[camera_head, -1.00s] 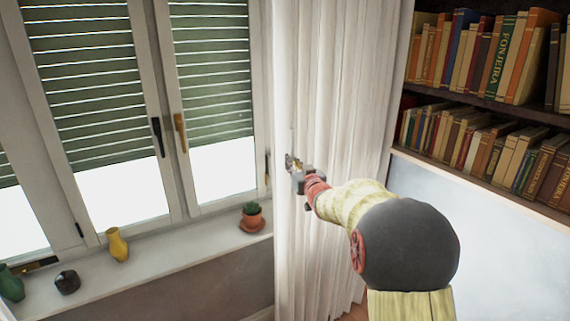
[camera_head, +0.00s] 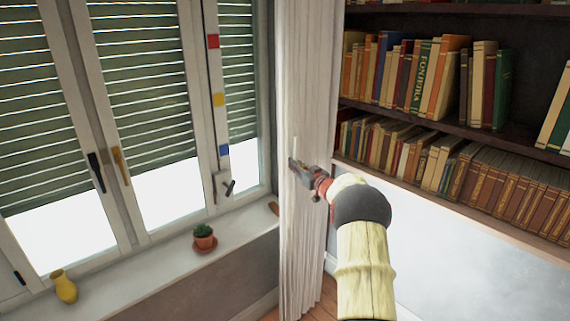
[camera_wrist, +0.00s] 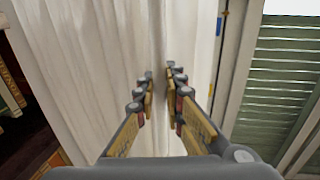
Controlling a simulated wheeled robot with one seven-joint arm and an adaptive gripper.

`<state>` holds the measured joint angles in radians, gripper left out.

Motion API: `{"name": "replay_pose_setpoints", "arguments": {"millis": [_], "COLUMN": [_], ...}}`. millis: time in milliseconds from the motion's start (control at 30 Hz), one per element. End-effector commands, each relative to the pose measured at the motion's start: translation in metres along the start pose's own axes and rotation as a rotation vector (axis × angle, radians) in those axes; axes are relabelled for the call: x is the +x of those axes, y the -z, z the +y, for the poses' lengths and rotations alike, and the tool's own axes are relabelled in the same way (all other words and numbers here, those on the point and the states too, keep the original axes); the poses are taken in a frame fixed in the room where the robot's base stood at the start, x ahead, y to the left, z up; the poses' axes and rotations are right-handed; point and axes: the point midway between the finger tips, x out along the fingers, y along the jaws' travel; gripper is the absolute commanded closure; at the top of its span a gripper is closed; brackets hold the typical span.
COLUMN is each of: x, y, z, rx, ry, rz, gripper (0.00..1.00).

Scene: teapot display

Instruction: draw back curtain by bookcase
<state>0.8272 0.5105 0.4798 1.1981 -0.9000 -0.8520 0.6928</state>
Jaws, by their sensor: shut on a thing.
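The white curtain (camera_head: 308,90) hangs in a narrow bunch between the window and the bookcase (camera_head: 450,130). My gripper (camera_head: 294,165) is at the curtain's left edge, about mid-height in the head view. In the wrist view, the curtain (camera_wrist: 90,50) fills the left and middle, and my gripper (camera_wrist: 160,88) has its two fingers on either side of a fold of cloth. The fingers are shut on this edge fold. The curtain's lower end reaches down near the wooden floor.
The window (camera_head: 140,90) with green shutters is on the left. Its sill (camera_head: 150,270) holds a potted cactus (camera_head: 204,238) and a yellow vase (camera_head: 64,286). Books fill the shelves on the right.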

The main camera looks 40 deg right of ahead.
Motion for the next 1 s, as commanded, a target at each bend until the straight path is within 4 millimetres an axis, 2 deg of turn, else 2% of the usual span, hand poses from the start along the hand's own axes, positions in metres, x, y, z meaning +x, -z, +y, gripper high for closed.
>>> {"name": "replay_pose_setpoints", "arguments": {"millis": [200,600,633,933,1000], "x": [0.003,0.004,0.004,0.004,0.004], "y": [0.0,-0.001,-0.001,-0.001,0.0], "z": [0.016,0.018,0.018,0.018,0.018], "rx": [0.0,0.001,0.001,0.0,0.0], "ry": [0.0,0.0,0.0,0.0,0.0], "rz": [-0.001,-0.001,-0.001,0.0,0.0], "gripper": [1.0,1.0,0.89,0.72,0.72]}}
